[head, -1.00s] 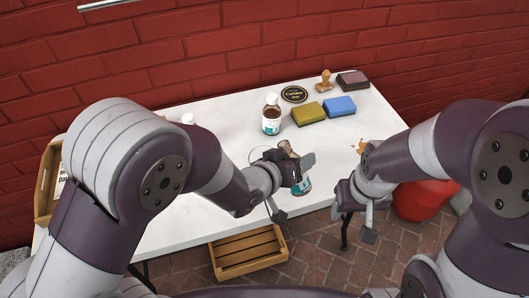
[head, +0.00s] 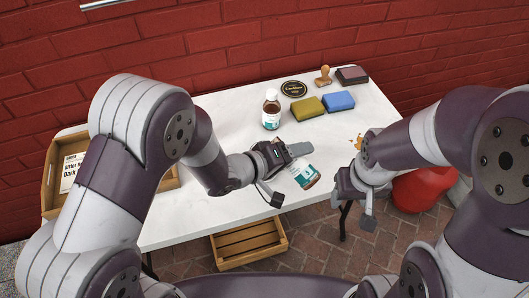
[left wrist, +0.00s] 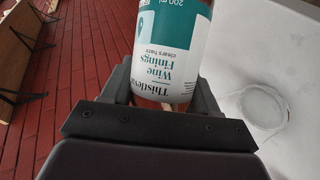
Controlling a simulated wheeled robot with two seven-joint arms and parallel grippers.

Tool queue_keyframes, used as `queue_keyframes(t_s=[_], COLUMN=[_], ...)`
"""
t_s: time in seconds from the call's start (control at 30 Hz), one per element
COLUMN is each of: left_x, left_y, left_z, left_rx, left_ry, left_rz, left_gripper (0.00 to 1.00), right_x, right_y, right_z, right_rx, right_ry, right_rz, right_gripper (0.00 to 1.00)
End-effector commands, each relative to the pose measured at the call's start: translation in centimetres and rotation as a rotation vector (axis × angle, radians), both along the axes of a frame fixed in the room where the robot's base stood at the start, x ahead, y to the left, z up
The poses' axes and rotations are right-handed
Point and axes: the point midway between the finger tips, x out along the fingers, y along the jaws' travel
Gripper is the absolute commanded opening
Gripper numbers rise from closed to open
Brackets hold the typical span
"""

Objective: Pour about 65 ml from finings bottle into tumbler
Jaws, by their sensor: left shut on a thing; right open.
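The finings bottle (head: 306,177), with a white and teal label, is tilted in my left gripper (head: 287,168), which is shut on it above the table's front edge. Its label reads "Wine Finings" and "200 ml" in the left wrist view (left wrist: 172,45); its mouth is hidden in both views. A clear, round glass, apparently the tumbler (left wrist: 264,106), stands on the white table at the right of the left wrist view. In the head view my left gripper and arm seem to hide it. My right gripper (head: 364,207) is open and empty near the table's front right.
A brown bottle (head: 271,112) stands behind my left gripper. A wooden crate (head: 249,246) sits below the front edge.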

Motion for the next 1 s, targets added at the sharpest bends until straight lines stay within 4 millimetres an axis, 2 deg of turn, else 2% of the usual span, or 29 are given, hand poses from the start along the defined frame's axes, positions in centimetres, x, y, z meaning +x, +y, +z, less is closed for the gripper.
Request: queue_keyframes(t_s=[0.23, 0.33, 1.0], left_x=[-0.1, 0.1, 0.5], left_y=[-0.1, 0.1, 0.6], left_z=[-0.5, 0.2, 0.7], left_rx=[-0.083, -0.104, -0.187], left_ry=[0.071, 0.091, 0.163], left_rz=[0.001, 0.002, 0.0], left_gripper=[0.19, 0.19, 0.19], right_x=[0.0, 0.0, 0.0], right_y=[0.0, 0.0, 0.0], right_z=[-0.9, 0.2, 1.8], right_rx=[0.0, 0.0, 0.0], right_ry=[0.0, 0.0, 0.0], right_rz=[0.0, 0.0, 0.0], right_gripper=[0.58, 0.58, 0.58])
